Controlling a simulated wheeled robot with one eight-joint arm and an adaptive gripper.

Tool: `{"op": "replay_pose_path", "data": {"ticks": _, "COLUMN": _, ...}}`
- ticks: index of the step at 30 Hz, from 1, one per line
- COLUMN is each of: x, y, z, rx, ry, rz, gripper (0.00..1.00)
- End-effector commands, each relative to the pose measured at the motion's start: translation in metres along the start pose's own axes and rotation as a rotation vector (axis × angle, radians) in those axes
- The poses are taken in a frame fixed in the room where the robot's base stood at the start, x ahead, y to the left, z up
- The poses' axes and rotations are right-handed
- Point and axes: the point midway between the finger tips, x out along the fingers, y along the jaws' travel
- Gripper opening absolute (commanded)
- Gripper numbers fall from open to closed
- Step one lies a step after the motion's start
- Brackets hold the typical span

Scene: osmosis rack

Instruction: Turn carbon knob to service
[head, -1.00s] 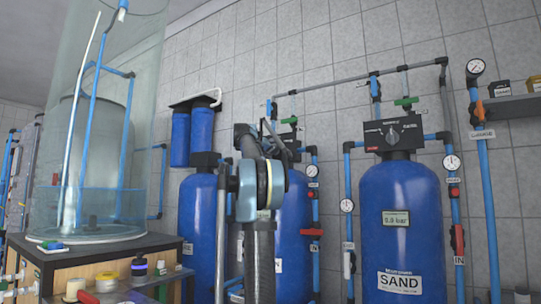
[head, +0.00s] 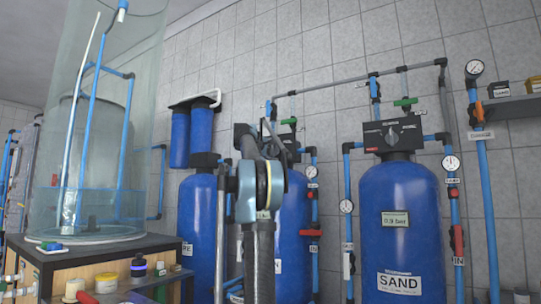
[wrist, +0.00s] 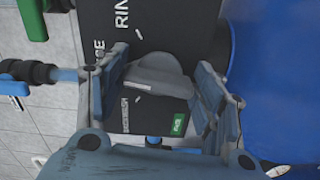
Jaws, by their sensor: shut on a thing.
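In the wrist view a grey knob (wrist: 157,80) stands on a black control panel (wrist: 170,22) with white lettering, partly cut off, and a small green label (wrist: 180,124). My gripper (wrist: 161,66) is shut on the knob, with one finger on each side. The knob's full pointer direction is hard to read because the fingers and wrist cover parts of it. In the head view the blue tank (head: 292,215) behind my arm is partly hidden, and its knob cannot be made out there.
A blue SAND tank (head: 400,225) with its own black valve head and knob (head: 391,135) stands at the right. Pipes and gauges (head: 451,163) flank it. At the left are a clear cylinder (head: 105,150) and a bench (head: 75,262) with small items.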

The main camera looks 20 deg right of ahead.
Motion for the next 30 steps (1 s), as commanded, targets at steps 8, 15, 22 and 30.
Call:
{"op": "replay_pose_path", "data": {"ticks": 8, "x": 0.0002, "y": -0.0008, "z": -0.0020, "rx": -0.106, "ry": 0.004, "rz": -0.001, "gripper": 0.38}}
{"op": "replay_pose_path", "data": {"ticks": 15, "x": 0.0001, "y": -0.0009, "z": -0.0020, "rx": -0.134, "ry": 0.003, "rz": -0.002, "gripper": 0.38}}
{"op": "replay_pose_path", "data": {"ticks": 22, "x": 0.0001, "y": -0.0010, "z": -0.0020, "rx": -0.135, "ry": 0.003, "rz": -0.002, "gripper": 0.38}}
{"op": "replay_pose_path", "data": {"ticks": 30, "x": -0.0001, "y": -0.0005, "z": -0.0014, "rx": -0.134, "ry": 0.002, "rz": -0.002, "gripper": 0.82}}
